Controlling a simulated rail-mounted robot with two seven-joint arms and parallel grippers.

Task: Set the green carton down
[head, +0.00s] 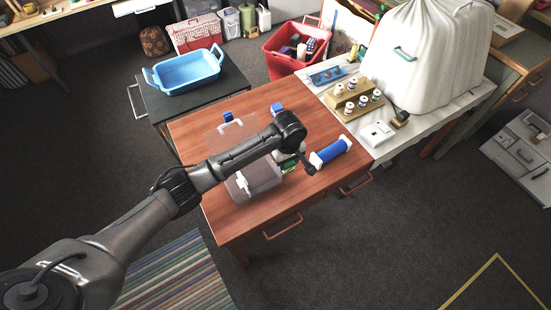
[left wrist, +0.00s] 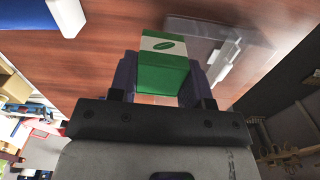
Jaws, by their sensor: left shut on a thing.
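The green carton (left wrist: 165,68) has a white band with a green leaf mark. In the left wrist view it sits between the two fingers of my left gripper (left wrist: 158,84), which is shut on it. In the head view my left gripper (head: 296,162) is over the right half of the wooden table (head: 282,215), and the arm hides most of the carton (head: 283,157). I cannot tell whether the carton touches the tabletop. My right gripper is not in view.
A clear plastic box (head: 262,178) lies left of the gripper, partly under my arm. A blue spool with white ends (head: 330,152) lies close on the right. Small blue blocks (head: 277,109) are at the back. The tabletop's front strip is bare.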

